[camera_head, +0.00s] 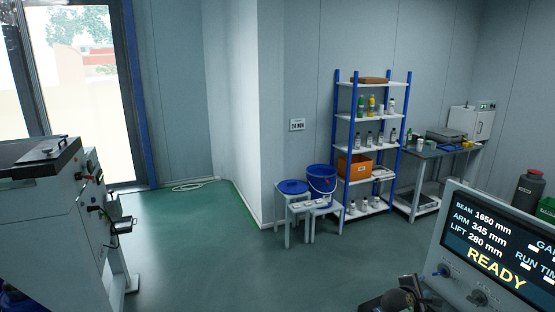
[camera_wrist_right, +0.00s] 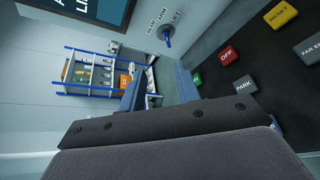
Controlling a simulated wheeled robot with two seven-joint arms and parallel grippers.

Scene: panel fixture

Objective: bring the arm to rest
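A grey control panel (camera_head: 455,262) stands at the lower right of the head view. Its screen (camera_head: 495,250) reads BEAM 1650 mm, ARM 345 mm, LIFT 280 mm and READY. Below the screen are knobs (camera_head: 443,270). My left gripper is not in view.
A blue-posted shelf (camera_head: 372,140) with bottles and an orange bin stands at the back. A blue bucket (camera_head: 321,182) sits on a stool beside it. A workbench (camera_head: 440,150) is right of the shelf. A grey machine (camera_head: 50,220) stands left. The green floor between is clear.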

